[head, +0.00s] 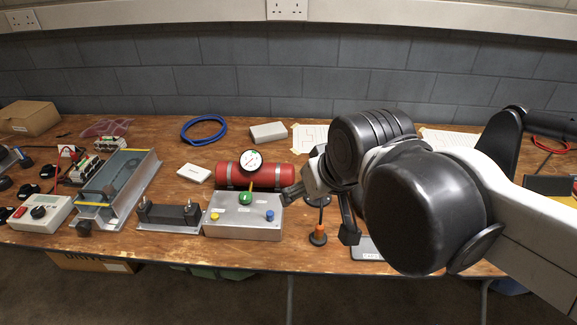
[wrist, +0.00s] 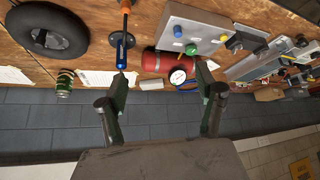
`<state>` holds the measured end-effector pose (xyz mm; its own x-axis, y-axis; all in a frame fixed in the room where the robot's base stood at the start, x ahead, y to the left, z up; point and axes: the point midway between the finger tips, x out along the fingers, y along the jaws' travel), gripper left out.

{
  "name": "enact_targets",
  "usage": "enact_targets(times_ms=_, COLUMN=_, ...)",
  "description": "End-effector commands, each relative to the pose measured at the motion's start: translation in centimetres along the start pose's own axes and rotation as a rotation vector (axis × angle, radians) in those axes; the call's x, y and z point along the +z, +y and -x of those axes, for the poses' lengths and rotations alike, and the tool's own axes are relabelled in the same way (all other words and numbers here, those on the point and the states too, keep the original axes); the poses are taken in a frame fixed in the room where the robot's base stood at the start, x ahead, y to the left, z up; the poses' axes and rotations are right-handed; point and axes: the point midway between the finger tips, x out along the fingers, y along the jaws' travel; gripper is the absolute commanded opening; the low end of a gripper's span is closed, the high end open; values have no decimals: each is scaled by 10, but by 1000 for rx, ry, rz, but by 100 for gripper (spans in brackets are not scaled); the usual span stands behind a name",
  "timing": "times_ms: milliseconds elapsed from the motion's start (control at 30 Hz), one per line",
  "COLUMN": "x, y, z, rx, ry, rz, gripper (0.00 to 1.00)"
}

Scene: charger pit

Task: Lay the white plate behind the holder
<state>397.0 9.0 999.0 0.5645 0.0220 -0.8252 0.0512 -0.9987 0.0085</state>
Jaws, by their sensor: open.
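A small flat white plate with a blue mark (head: 194,172) lies on the bench, left of the red cylinder. I take the black two-post bracket on a metal base (head: 168,215) as the holder. It stands near the front edge, left of the grey button box, and the plate lies behind it to the right. It also shows at the right of the wrist view (wrist: 245,38). My gripper (head: 318,216) is right of the button box, well away from the plate. In the wrist view my gripper (wrist: 165,88) is open, with nothing between its fingers.
The grey button box (head: 243,216) stands before the red cylinder (head: 268,172) with a gauge. A blue cable coil (head: 204,130) and a white block (head: 268,132) lie behind. A metal rail unit (head: 125,185) is at left. An orange-handled tool (head: 318,234) stands near my gripper.

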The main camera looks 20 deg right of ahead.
Motion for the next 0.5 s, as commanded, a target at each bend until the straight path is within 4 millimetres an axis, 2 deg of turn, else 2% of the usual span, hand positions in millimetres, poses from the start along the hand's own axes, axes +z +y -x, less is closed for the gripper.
enact_targets(times_ms=100, x=22, y=4, z=2, rx=14, ry=12, rz=-29, gripper=68)
enact_targets(times_ms=200, x=31, y=6, z=2, rx=21, ry=18, rz=-42, gripper=68)
enact_targets(times_ms=500, x=33, y=7, z=2, rx=23, ry=21, rz=-48, gripper=68)
